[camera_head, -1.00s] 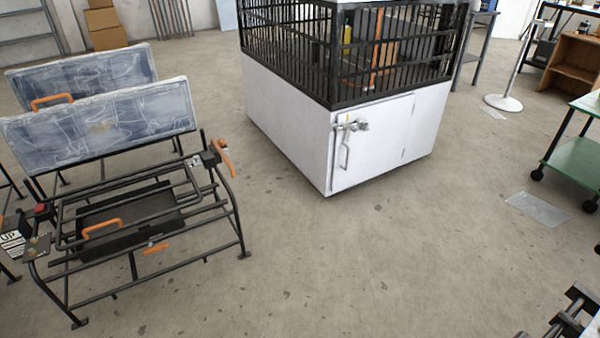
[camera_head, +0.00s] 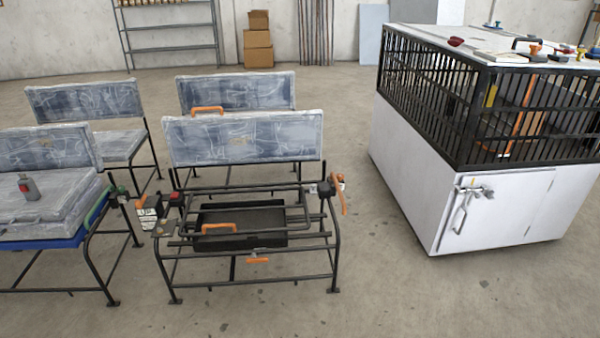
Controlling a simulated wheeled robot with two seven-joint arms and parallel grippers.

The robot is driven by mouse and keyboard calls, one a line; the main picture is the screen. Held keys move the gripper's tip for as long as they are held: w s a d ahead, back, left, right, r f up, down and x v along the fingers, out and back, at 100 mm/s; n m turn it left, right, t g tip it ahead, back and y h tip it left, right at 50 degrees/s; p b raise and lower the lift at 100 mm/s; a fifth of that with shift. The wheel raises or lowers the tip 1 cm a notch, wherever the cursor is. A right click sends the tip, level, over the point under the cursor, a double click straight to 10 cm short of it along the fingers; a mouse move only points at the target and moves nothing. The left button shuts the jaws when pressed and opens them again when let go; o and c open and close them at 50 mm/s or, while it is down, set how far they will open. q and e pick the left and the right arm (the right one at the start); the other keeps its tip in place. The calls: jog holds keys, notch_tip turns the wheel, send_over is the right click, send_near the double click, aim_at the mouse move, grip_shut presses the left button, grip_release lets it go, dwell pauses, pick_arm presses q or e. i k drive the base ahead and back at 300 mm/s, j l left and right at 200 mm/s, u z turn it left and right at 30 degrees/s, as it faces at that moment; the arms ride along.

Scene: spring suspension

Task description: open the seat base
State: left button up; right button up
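The seat frame (camera_head: 318,262) of black tubes stands in the middle of the head view, with a worn blue-grey backrest (camera_head: 245,140) upright behind it. Its seat base appears as a dark flat tray (camera_head: 262,220) within the tubes, with an orange handle (camera_head: 218,228) at its left. An orange lever (camera_head: 340,198) is at the right side, and a small box with a red part (camera_head: 176,198) is at the left side. Neither of my grippers is in view.
A white cage cabinet (camera_head: 490,215) with black bars stands at the right. Another seat with a cushion (camera_head: 50,200) and blue base stands close at the left. More seats stand behind. The concrete floor in front and between seat and cabinet is clear.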

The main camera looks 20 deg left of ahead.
aim_at(256, 231)
jog(key=i+j, duration=0.1)
jog(key=j, duration=0.35)
jog(key=i+j, duration=0.15)
jog(key=j, duration=0.35)
jog(key=i+j, duration=0.1)
jog(key=j, duration=0.35)
jog(key=i+j, duration=0.1)
jog(key=j, duration=0.35)
jog(key=i+j+z, duration=0.1)
jog(key=j, duration=0.4)
jog(key=i+j, duration=0.1)
jog(key=j, duration=0.35)
jog(key=i+j, duration=0.1)
jog(key=j, duration=0.35)
